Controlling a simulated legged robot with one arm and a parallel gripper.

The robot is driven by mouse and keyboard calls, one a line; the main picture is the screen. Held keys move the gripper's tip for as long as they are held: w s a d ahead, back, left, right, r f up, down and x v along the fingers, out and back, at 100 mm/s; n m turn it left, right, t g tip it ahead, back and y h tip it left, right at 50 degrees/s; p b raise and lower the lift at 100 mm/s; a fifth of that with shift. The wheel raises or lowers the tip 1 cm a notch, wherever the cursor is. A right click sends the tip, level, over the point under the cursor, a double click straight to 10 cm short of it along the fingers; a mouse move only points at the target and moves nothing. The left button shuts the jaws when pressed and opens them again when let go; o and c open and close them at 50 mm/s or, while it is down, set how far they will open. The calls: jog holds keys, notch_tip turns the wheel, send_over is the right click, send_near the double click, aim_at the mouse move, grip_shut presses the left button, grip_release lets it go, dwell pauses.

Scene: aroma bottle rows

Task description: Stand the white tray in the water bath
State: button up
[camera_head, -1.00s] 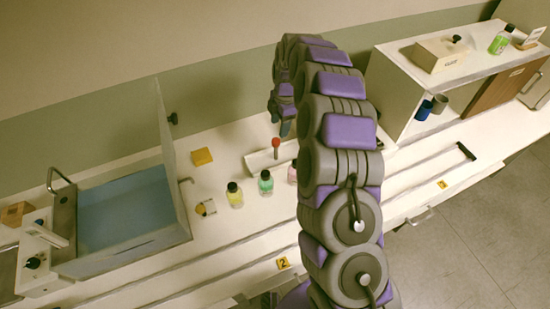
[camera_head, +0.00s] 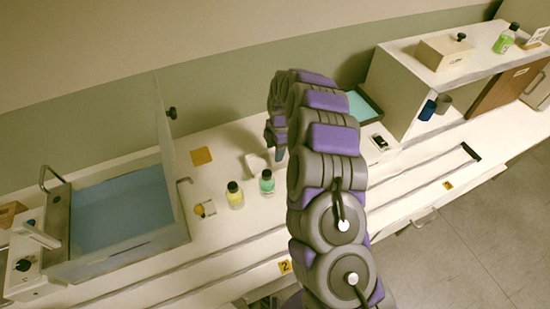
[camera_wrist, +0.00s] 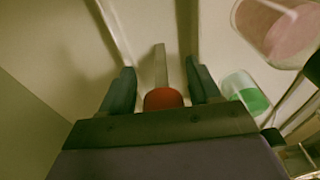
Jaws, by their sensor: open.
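The white tray (camera_head: 254,163) lies on the counter behind the bottles, partly hidden by my arm in the head view. Its red knob (camera_wrist: 163,99) shows in the wrist view, on an upright post between my fingers. My gripper (camera_wrist: 162,88) is open, one finger on each side of the knob, with gaps visible; it also shows in the head view (camera_head: 279,152) over the tray. The water bath (camera_head: 120,213), a steel basin of blue water with its lid raised, stands at the left of the counter.
A yellow bottle (camera_head: 235,195) and a green bottle (camera_head: 266,183) stand in front of the tray. A pink bottle (camera_wrist: 278,30) shows in the wrist view. A white cabinet (camera_head: 408,75) stands at right.

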jog(key=shift+d+r, duration=0.15)
jog(key=shift+d, duration=0.25)
jog(key=shift+c, duration=0.3)
jog(key=shift+d, duration=0.15)
jog(key=shift+c, duration=2.2)
jog(key=shift+a, duration=0.4)
jog(key=c, duration=0.6)
jog(key=shift+d, duration=0.15)
grip_shut()
